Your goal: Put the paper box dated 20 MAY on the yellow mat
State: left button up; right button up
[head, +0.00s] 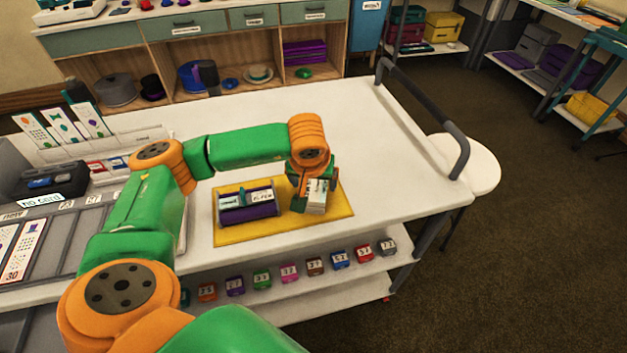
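The yellow mat (285,230) lies on the white bench top. My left gripper (316,187) points down over the right part of the mat, its orange fingers on either side of a small paper box (316,204) with a pale front. The fingers appear shut on this box. It is at or just above the mat; I cannot tell whether it touches. Its date is too small to read. A purple and grey holder (248,213) with white labels stands on the left part of the mat. My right gripper is out of view.
The white cart top (380,150) is clear behind and right of the mat, with a dark rail (440,120) at its right end. Several coloured numbered blocks (289,273) line the shelf below. Cards and a grey tray (60,235) fill the left side.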

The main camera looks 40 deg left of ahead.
pick_arm(q)
jog(key=shift+o, duration=0.2)
jog(key=shift+r, duration=0.1)
jog(key=shift+r, duration=0.25)
jog(key=v, duration=1.1)
jog(key=shift+s+r+b, duration=0.2)
jog(key=shift+r+b, duration=0.1)
jog(key=shift+b, duration=0.1)
jog(key=shift+d, duration=0.1)
